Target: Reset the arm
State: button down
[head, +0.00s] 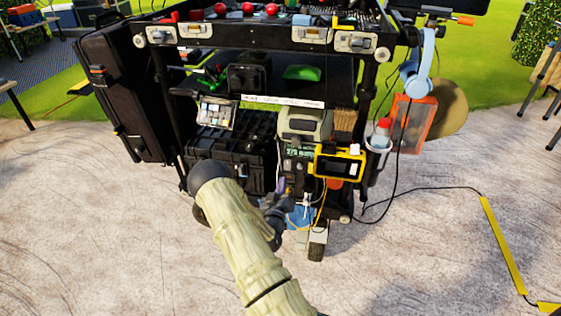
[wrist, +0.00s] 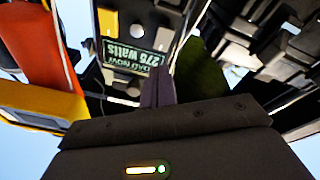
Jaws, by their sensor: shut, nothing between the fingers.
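My arm (head: 245,235) reaches up from the bottom of the head view toward the front of the black video cart (head: 255,103). My gripper (head: 282,188) is small and partly hidden by dark shapes in the head view, close to the cart's lower shelf. In the wrist view my gripper (wrist: 158,88) shows as purple-grey fingers, shut with nothing between them. They point toward a power unit (wrist: 115,50) with a green display reading 275 watts. I cannot tell how large the gap to it is.
A yellow-framed device (head: 340,164) hangs right of my gripper, with cables below it. A black case (head: 232,155) sits at left on the lower shelf. A cup holder (head: 380,140) and orange bin (head: 413,122) hang at right. The paved ground in front is open.

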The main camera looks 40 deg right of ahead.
jog(key=a+r+m+g+y, duration=0.1)
jog(key=a+r+g+y, duration=0.15)
jog(key=a+y, duration=0.45)
jog(key=a+r+g+y, duration=0.2)
jog(key=a+r+y, duration=0.15)
jog(key=a, duration=0.65)
jog(key=s+a+r+n+g+y, duration=0.2)
jog(key=s+a+r+n+g, duration=0.15)
jog(key=s+a, duration=0.45)
jog(key=s+a+r+n+g+y, duration=0.25)
jog(key=s+a+r, duration=0.35)
jog(key=s, duration=0.5)
notch_tip(320, 180, up, 34)
jog(key=m+p, duration=0.1)
jog(key=p, duration=3.5)
jog(key=shift+w+a+r, duration=0.2)
jog(key=shift+a, duration=0.15)
